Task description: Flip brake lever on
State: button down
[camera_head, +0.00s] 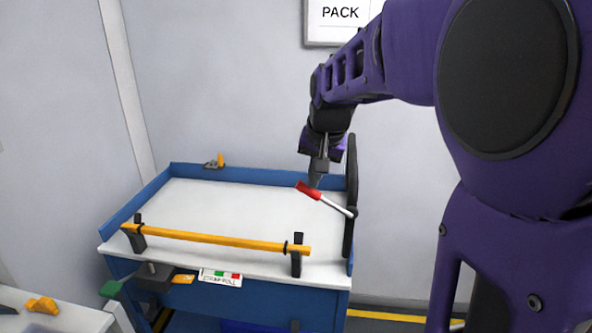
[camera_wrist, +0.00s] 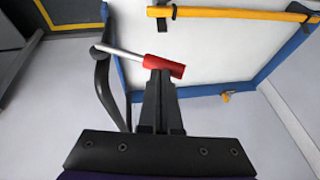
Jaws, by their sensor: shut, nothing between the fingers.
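A lever with a red grip (camera_head: 308,190) and a pale metal rod (camera_head: 337,206) is mounted at the right side of the blue-edged cart (camera_head: 195,195). Its rod slants up and left from the pivot near the black handle bar. My gripper (camera_head: 317,180) is shut and empty, with its fingertips right at the red grip. In the wrist view the fingertips (camera_wrist: 160,82) overlap the lower edge of the red grip (camera_wrist: 164,66); I cannot tell whether they touch. A second lever with a green grip (camera_head: 111,289) is at the cart's front left.
A yellow bar (camera_head: 215,237) on black brackets crosses the cart's front. The black handle bar (camera_head: 351,195) stands close beside my gripper. A label plate (camera_head: 220,278) hangs at the front. The cart's white top is mostly clear. A wall stands behind.

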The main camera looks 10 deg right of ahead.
dwell(0.3)
jog(key=w+a+f+n+g+h+b, duration=0.1)
jog(key=a+f+n+g+h, duration=0.1)
jog(key=f+h, duration=0.8)
jog(key=shift+w+a+f+g+h+b, duration=0.25)
jog(key=shift+a+f+g+b, duration=0.2)
jog(key=shift+a+f, duration=0.7)
jog(key=shift+s, duration=0.1)
jog(key=shift+r, duration=0.2)
